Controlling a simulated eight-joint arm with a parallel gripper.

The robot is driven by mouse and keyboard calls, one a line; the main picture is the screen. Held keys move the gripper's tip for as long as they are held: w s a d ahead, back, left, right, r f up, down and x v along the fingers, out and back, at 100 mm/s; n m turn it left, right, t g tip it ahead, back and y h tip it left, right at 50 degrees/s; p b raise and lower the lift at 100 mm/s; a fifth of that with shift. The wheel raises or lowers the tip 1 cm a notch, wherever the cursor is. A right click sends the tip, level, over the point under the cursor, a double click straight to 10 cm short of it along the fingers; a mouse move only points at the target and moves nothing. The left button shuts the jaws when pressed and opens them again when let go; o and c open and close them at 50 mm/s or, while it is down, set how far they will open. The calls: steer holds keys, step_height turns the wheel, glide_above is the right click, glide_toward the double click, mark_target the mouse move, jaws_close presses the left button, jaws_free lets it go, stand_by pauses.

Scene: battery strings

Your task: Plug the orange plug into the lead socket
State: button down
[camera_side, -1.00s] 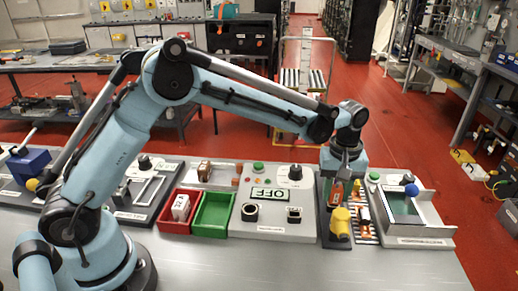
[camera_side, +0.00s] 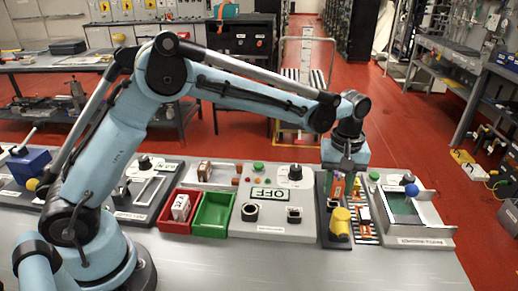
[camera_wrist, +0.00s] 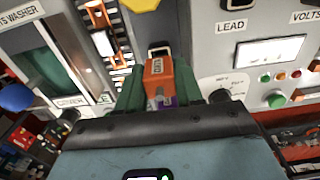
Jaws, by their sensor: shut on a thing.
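The orange plug (camera_wrist: 160,80) is held between the green fingers of my gripper (camera_wrist: 158,93) in the wrist view. A purple part shows below it. In the side view the plug (camera_side: 337,187) is small, under my gripper (camera_side: 346,178), above the dark strip right of the grey panel. Whether it is clear of the strip cannot be told. The lead socket (camera_side: 294,214) is a dark square opening at the panel's front right, left of the plug. In the wrist view the lead socket (camera_wrist: 240,3) is cut off by the top edge, above the LEAD label.
A yellow piece (camera_side: 340,224) stands in front of the plug. A striped strip with orange parts (camera_side: 364,222) and a washer tray with a blue knob (camera_side: 411,190) lie to the right. The panel has a round socket (camera_side: 250,212), dial (camera_side: 295,173) and OFF display (camera_side: 270,194).

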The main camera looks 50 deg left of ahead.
steer(key=shift+r, duration=0.1)
stand_by(0.3)
steer(key=shift+r, duration=2.4)
steer(key=s+a+r, duration=0.2)
steer(key=s, duration=0.8)
steer(key=shift+s+a+r, duration=0.15)
steer(key=shift+s+a, duration=0.2)
steer(key=shift+a, duration=0.05)
steer(key=shift+f, duration=2.9)
steer(key=shift+f, duration=1.45)
